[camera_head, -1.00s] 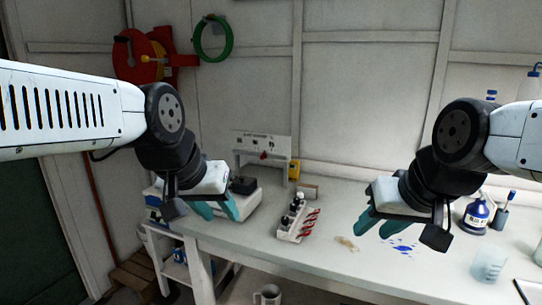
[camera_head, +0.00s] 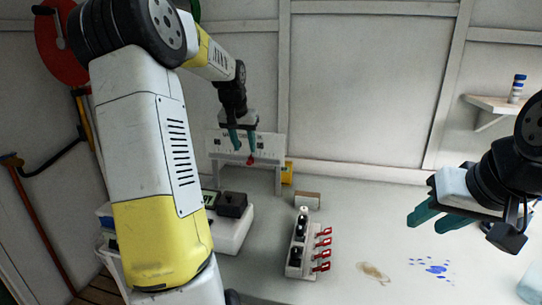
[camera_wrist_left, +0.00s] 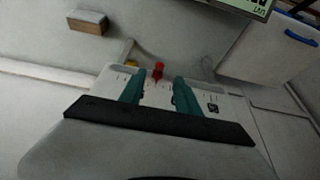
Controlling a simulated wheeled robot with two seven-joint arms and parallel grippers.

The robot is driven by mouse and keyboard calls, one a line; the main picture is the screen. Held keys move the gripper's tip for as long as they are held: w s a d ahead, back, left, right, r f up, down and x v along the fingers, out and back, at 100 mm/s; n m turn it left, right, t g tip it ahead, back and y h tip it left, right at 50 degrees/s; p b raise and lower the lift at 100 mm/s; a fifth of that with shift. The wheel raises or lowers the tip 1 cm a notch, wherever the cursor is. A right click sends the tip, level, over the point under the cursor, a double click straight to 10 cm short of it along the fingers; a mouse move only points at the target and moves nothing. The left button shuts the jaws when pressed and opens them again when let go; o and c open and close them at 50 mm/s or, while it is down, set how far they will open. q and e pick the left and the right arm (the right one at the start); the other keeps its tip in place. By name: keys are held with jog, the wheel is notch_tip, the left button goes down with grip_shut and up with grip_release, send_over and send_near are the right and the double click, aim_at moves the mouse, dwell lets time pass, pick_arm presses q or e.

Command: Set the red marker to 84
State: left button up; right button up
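The red marker (camera_head: 250,160) is a small red piece at the lower part of a white scale board (camera_head: 216,147) at the back of the bench. In the left wrist view, the red marker (camera_wrist_left: 157,72) shows just past the fingertips, between their lines. My left gripper (camera_head: 243,146) is in front of the board, just above the marker, with its two teal fingers apart and nothing between them. In the left wrist view the scale's figures are too small to read. My right gripper (camera_head: 427,219) hangs at the right over the bench, open and empty.
A white rack with black items and red switches (camera_head: 294,267) stands mid-bench. A small cardboard box (camera_head: 307,200) and a yellow object (camera_head: 287,172) are near the board. Blue spots (camera_head: 436,268) mark the bench.

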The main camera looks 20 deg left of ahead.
aim_at(248, 163)
pick_arm(q)
jog(key=x, duration=0.7)
jog(key=shift+s, duration=0.1)
grip_shut()
dwell(1.2)
